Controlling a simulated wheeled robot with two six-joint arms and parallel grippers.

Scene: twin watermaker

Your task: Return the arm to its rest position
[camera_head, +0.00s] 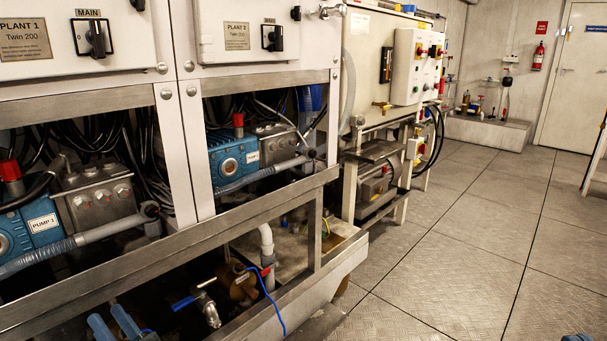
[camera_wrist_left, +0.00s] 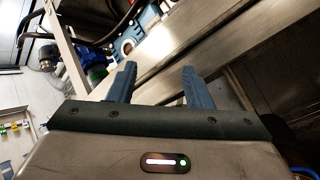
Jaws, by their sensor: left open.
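My left gripper (camera_head: 113,325) shows at the bottom left of the head view, only its blue fingers in the picture. It is in front of the lower steel rail of the pump frame. In the left wrist view the two fingers (camera_wrist_left: 160,86) stand apart with nothing between them. Behind them are a steel rail (camera_wrist_left: 215,45) and a blue pump part (camera_wrist_left: 128,42). A small dark blue piece (camera_head: 578,338) at the bottom right edge of the head view may be a tip of my right gripper; its jaws cannot be made out.
The steel frame rail (camera_head: 170,268) runs close by my left gripper. Below it are a blue-handled valve (camera_head: 195,298), a brass fitting (camera_head: 236,283) and a loose blue cable (camera_head: 270,300). Pump 1 (camera_head: 38,222) and Pump 2 (camera_head: 235,157) sit behind. The plated floor (camera_head: 450,260) at right is clear.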

